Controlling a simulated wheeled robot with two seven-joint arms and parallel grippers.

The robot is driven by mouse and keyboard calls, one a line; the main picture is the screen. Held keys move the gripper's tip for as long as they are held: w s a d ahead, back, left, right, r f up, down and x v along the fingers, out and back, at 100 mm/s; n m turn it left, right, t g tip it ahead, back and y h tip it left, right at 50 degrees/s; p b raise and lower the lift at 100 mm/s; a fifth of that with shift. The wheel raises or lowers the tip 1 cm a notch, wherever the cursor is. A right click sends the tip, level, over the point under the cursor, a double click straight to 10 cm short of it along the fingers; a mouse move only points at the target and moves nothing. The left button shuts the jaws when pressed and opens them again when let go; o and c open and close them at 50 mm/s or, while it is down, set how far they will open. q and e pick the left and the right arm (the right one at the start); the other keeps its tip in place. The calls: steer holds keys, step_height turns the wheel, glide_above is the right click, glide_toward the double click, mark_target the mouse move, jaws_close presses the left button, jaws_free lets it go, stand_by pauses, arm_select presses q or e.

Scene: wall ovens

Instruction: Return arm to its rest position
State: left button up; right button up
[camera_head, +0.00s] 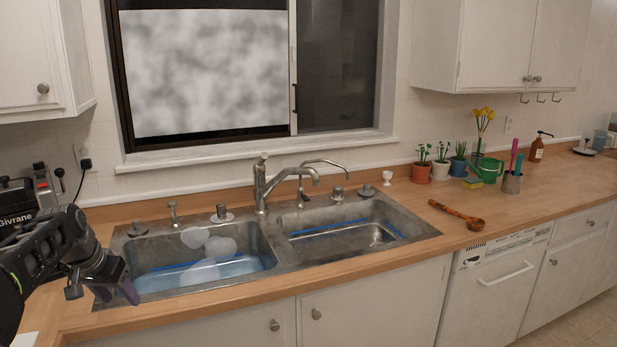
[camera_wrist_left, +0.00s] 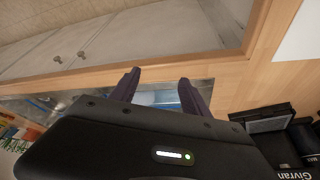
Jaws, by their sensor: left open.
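My left arm comes in from the left in the head view. Its gripper (camera_head: 117,289) is over the left front edge of the steel double sink (camera_head: 345,258). In the left wrist view, the two dark fingers of this gripper (camera_wrist_left: 158,88) stand apart with nothing held between them. The sink edge and some blue water show beyond them. My right gripper is in neither view.
White plates (camera_head: 221,246) lie in the left basin's water. A faucet (camera_head: 262,185) rises behind the sink. A black appliance (camera_head: 15,192) stands at the far left. A wooden spoon (camera_head: 457,214) and potted plants (camera_head: 441,168) are on the right counter, with clear wood around the spoon.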

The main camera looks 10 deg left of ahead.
arm_select(q)
steer(key=w+d+f+h, duration=0.2)
steer(key=d+f, duration=1.1)
steer(key=f, duration=0.5)
steer(key=s+d+f+g+h, duration=0.1)
steer(key=s+d+f, duration=0.2)
steer(key=d+f, duration=0.35)
steer(key=s+d+f+g, duration=0.1)
steer(key=s+d+f, duration=0.2)
steer(key=d+f, duration=0.35)
steer(key=s+d+f+g, duration=0.1)
steer(key=s+d+f, duration=0.4)
steer(key=s+d, duration=0.3)
steer(key=s+d+f+g+h, duration=0.1)
steer(key=s+d+f, duration=0.4)
steer(key=s, duration=1.2)
steer(key=d, duration=0.4)
steer(key=shift+s+f+n+h, duration=0.2)
steer(key=shift+n+h, duration=0.1)
steer(key=shift+n, duration=0.1)
steer(key=shift+d, duration=0.1)
steer(key=shift+c, duration=0.2)
